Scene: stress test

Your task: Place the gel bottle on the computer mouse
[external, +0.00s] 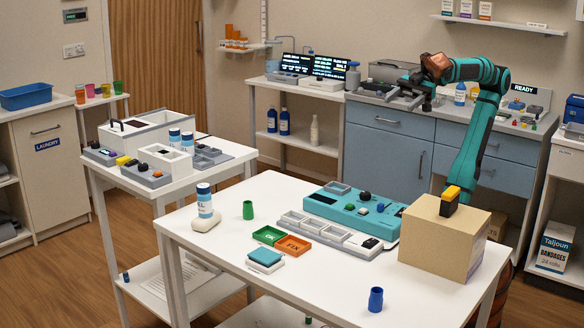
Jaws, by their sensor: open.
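A white bottle with a blue-green label (204,203), which looks like the gel bottle, stands upright at the left of the front table. A rounded off-white object (205,224), possibly the computer mouse, lies at its foot. The bottle appears to stand on top of it, but its base contact is too small to be sure. My gripper (416,101) is open, high at the back right in front of the blue cabinets' counter, far from both. Nothing shows between its fingers.
The front table (328,298) holds a green cup (248,210), green and orange trays (292,246), a teal panel (345,212), a cardboard box (440,247) and a blue cup (375,300). A left table (120,175) carries similar bottles (187,141). The front table's near middle is mostly clear.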

